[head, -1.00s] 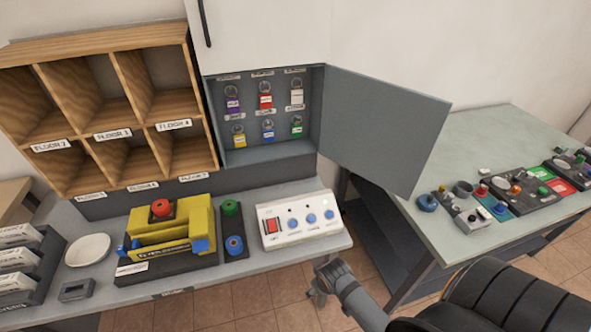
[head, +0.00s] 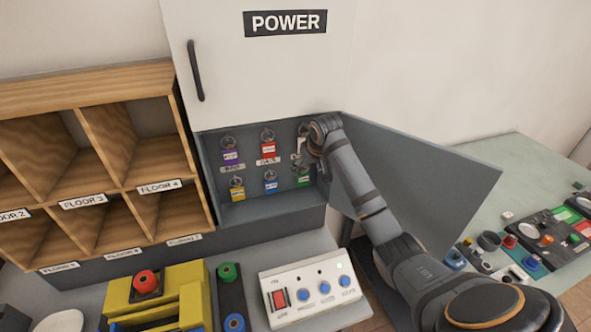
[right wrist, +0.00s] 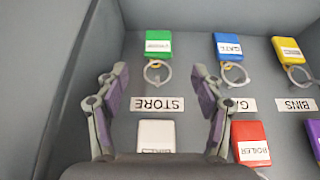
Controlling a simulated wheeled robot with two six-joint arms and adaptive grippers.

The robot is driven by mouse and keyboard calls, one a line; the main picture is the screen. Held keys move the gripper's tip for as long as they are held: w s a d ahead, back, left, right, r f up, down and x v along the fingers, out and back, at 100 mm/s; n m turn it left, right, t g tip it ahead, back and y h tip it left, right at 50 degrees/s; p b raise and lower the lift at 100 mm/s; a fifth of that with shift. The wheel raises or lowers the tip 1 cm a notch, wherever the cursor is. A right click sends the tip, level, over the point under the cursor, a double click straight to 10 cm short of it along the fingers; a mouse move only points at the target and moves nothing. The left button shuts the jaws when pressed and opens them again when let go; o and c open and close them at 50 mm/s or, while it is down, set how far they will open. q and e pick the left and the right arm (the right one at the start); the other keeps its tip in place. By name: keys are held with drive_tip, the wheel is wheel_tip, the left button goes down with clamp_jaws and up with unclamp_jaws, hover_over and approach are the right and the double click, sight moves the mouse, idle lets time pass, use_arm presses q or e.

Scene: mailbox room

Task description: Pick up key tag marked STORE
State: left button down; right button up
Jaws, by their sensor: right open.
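The white key tag (head: 300,145) hangs at the right end of the upper row in the grey key cabinet, partly covered by my right gripper (head: 312,158). In the right wrist view, which is upside down, the white tag (right wrist: 157,135) is at the bottom centre. The STORE label (right wrist: 160,104) is on the cabinet back directly beneath that tag. My right gripper (right wrist: 159,74) is open and empty, with one finger on each side of the label and tag. My left gripper is not in view.
Green (right wrist: 158,44), blue (right wrist: 228,46) and red (right wrist: 250,142) tags hang close by. The cabinet side wall (right wrist: 85,70) is near one finger. The open cabinet door (head: 430,185) stands right of my arm. A white switch panel (head: 310,290) is below.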

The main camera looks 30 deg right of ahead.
sight(304, 177)
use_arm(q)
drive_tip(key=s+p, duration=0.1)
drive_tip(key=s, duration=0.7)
use_arm(e)
drive_tip(key=p+x, duration=0.1)
drive_tip(key=x, duration=0.3)
drive_tip(key=shift+f, duration=0.1)
drive_tip(key=shift+p+x, duration=0.35)
drive_tip(key=shift+x, duration=1.6)
drive_tip(key=shift+d+r, duration=0.15)
drive_tip(key=shift+r, duration=0.1)
drive_tip(key=c, duration=0.4)
drive_tip(key=shift+w+f, duration=0.1)
drive_tip(key=c, duration=0.6)
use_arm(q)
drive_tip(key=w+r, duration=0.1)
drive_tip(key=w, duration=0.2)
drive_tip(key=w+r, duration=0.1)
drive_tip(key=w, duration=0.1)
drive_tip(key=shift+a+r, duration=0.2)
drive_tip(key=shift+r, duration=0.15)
use_arm(e)
drive_tip(key=shift+c, duration=0.2)
